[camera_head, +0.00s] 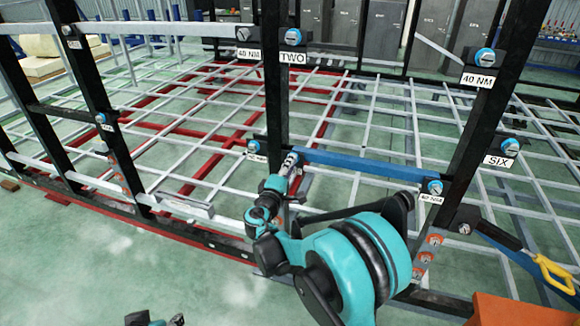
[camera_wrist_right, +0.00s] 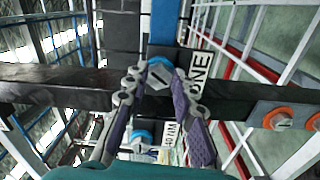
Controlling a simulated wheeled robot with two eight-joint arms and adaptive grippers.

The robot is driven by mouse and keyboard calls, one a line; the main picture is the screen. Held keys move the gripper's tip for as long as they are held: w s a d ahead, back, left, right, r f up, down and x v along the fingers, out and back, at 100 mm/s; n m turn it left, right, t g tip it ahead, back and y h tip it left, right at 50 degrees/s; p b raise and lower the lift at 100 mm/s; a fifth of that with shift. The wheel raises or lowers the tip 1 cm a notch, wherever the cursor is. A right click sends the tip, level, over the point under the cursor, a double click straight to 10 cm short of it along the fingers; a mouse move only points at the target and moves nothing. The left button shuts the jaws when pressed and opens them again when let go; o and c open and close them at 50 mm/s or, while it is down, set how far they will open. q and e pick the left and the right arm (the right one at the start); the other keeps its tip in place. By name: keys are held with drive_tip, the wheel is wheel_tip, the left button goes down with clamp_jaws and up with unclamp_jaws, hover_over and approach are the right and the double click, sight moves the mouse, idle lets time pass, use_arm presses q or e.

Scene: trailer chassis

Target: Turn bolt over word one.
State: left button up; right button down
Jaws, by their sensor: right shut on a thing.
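The word ONE plate (camera_wrist_right: 200,74) shows in the right wrist view, on the black post beside a blue-collared bolt (camera_wrist_right: 159,74). My right gripper (camera_wrist_right: 160,88) has its two fingers on either side of this bolt, shut on its head. In the head view my right gripper (camera_head: 291,162) reaches the middle black post at the left end of the blue bar; it hides the bolt and the word there. A bit of my left gripper (camera_head: 153,319) shows at the bottom edge, away from the frame; its jaws are not clear.
Other blue-collared bolts sit near the TWO plate (camera_head: 293,57), the SIX plate (camera_head: 499,160) and 40 NM plates (camera_head: 478,80). A blue bar (camera_head: 365,168) spans two black posts. A yellow-handled tool (camera_head: 556,275) and an orange box (camera_head: 520,310) are at the right.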

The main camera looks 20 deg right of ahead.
drive_tip(key=m, duration=2.2)
drive_tip(key=shift+w+a+f+b, duration=0.15)
drive_tip(key=shift+a+f+b, duration=0.1)
drive_tip(key=shift+b, duration=0.1)
drive_tip(key=shift+m, duration=0.3)
drive_tip(key=c, duration=1.2)
unclamp_jaws()
drive_tip(key=shift+r, duration=0.1)
drive_tip(key=v, duration=1.2)
